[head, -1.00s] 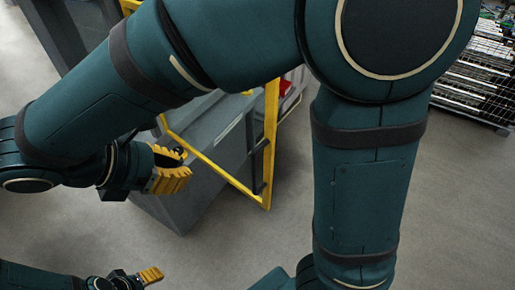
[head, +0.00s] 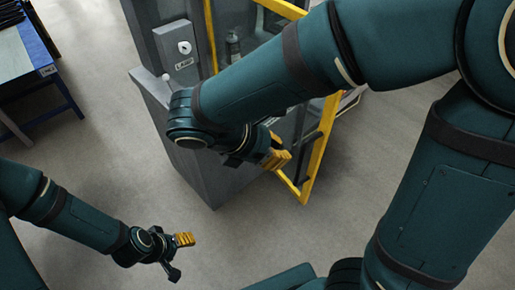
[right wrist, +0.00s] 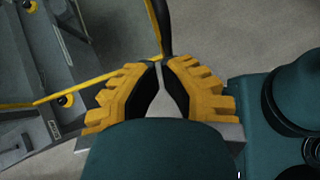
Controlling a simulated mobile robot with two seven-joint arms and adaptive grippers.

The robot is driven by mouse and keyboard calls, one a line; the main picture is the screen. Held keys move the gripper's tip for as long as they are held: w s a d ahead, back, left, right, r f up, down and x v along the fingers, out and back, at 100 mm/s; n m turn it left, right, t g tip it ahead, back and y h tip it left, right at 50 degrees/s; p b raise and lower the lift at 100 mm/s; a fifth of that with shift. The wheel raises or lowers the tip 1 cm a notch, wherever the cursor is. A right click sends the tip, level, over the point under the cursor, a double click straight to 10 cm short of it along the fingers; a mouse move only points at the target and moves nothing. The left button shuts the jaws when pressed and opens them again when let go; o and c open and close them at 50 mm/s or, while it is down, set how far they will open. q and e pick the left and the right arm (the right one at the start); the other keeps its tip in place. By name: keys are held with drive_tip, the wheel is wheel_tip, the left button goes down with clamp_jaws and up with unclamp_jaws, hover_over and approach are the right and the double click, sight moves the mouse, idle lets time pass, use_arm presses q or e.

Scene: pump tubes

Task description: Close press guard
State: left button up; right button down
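The press (head: 215,185) is a grey cabinet in the head view. Its guard (head: 318,155) is a yellow-framed door with a dark handle, standing out from the press's right side. My right gripper (head: 284,157) is close to the guard's frame, left of its outer post. In the right wrist view, the right fingertips (right wrist: 160,64) come together at the lower end of a yellow-and-black bar of the guard (right wrist: 158,25). I cannot tell whether they touch it. My left gripper (head: 183,256) is open and empty at the lower left, away from the press.
A blue-framed table (head: 48,85) stands at the far left. A grey panel with a white dial (head: 184,47) is on the press front. The floor right of the guard and around my left gripper is clear. My right arm covers part of the press.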

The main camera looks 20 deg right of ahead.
drive_tip(key=shift+d, duration=1.15)
drive_tip(key=shift+d, duration=0.15)
